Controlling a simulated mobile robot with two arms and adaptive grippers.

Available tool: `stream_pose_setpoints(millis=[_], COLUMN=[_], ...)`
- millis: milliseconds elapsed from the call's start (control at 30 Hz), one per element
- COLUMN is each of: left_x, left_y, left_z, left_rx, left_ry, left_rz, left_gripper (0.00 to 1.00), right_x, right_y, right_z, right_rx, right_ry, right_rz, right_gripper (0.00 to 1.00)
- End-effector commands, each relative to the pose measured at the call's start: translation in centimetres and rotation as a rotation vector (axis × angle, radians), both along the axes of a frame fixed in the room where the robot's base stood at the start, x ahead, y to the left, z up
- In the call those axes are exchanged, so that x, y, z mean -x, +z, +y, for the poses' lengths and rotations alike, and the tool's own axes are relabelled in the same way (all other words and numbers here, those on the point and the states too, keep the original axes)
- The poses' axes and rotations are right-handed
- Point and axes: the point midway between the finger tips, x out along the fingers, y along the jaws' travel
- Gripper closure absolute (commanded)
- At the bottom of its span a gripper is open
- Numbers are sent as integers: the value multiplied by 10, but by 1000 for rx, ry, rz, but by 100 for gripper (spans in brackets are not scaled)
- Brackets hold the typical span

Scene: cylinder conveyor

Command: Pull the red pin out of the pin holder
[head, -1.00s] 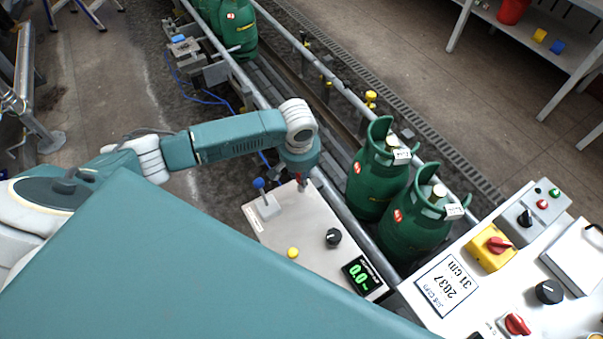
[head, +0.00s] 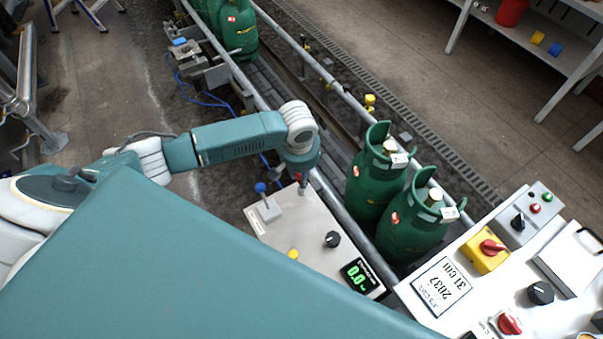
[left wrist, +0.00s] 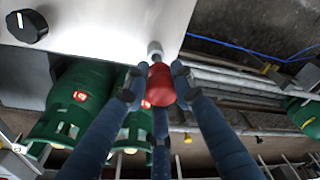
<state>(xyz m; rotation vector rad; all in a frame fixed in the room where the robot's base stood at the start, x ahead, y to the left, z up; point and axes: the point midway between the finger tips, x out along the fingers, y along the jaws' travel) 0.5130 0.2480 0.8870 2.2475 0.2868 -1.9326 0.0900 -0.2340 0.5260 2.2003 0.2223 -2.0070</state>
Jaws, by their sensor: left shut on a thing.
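The red pin (left wrist: 160,86) is between the fingers of my left gripper (left wrist: 158,78) in the left wrist view, and the fingers are shut on it. A short grey cylinder (left wrist: 155,50) meets the pin's far end, against the white panel; I cannot tell whether it is the holder or part of the pin, nor how deep the pin sits. In the head view my left gripper (head: 302,176) points down at the back edge of the panel, with a bit of red showing below it. My right gripper is not in view.
The white panel (head: 318,228) carries a blue-knobbed lever (head: 261,188), a yellow button (head: 293,255), a black knob (head: 332,239) and a green display (head: 361,275). Green gas cylinders (head: 408,226) stand on the conveyor to the right. Another control desk (head: 412,292) is at lower right.

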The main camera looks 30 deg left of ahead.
Motion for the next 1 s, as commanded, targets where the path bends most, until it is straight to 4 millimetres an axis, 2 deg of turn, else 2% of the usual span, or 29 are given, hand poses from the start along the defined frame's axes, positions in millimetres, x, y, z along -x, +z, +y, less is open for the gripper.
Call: stream_pose_setpoints(millis=[367, 667, 867, 1000], left_x=[0, 0, 0, -1], left_y=[10, 31, 33, 42], left_z=[0, 0, 0, 0], left_rx=[1, 1, 1, 1], left_ry=[0, 0, 0, 1], left_rz=[0, 1, 0, -1], left_gripper=[100, 100, 100, 100], right_x=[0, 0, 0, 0], right_y=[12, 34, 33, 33], right_z=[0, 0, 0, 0], right_rx=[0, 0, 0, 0], right_ry=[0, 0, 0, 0], right_rz=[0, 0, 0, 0], right_gripper=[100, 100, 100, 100])
